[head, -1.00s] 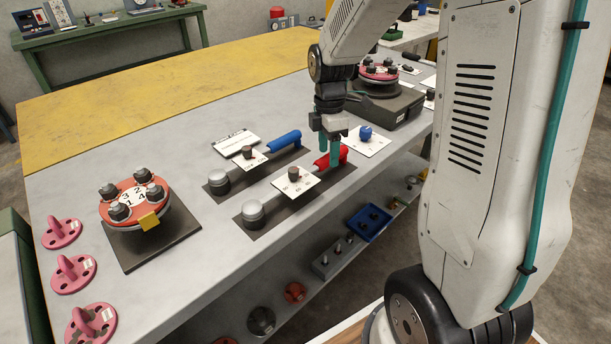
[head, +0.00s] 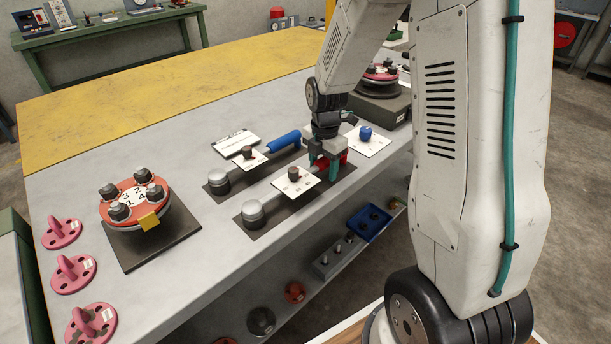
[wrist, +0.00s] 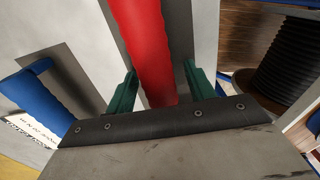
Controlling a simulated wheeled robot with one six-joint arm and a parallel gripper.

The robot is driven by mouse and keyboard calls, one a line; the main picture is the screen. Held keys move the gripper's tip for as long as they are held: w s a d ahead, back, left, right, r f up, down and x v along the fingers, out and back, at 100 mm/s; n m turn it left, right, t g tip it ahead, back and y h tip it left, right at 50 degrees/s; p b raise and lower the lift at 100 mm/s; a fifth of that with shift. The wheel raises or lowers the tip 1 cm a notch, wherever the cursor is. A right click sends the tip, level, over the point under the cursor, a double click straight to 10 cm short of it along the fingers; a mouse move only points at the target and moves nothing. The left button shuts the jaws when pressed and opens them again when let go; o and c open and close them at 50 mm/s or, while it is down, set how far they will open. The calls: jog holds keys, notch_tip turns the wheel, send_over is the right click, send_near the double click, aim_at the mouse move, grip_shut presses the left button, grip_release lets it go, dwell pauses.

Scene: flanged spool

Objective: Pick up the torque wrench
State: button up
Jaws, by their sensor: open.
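A wrench with a red handle (head: 323,162) lies on a dark mat on the grey bench, its round silver head (head: 253,213) at the near left end. A similar wrench with a blue handle (head: 285,141) lies parallel behind it. My gripper (head: 322,170) is low over the red handle. In the wrist view, the red handle (wrist: 146,40) runs between the green fingers of my open gripper (wrist: 160,85), one finger on each side, with gaps visible. My gripper partly hides the handle in the head view. The blue handle shows at the left of the wrist view (wrist: 32,105).
White cards with dark knobs (head: 294,180) lie across the wrench shafts. A red flanged spool (head: 135,203) stands on a dark plate at left, beside several pink parts (head: 74,272). A blue knob (head: 365,133) sits on a card at right.

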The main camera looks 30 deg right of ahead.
grip_shut()
jog(key=shift+r, duration=0.1)
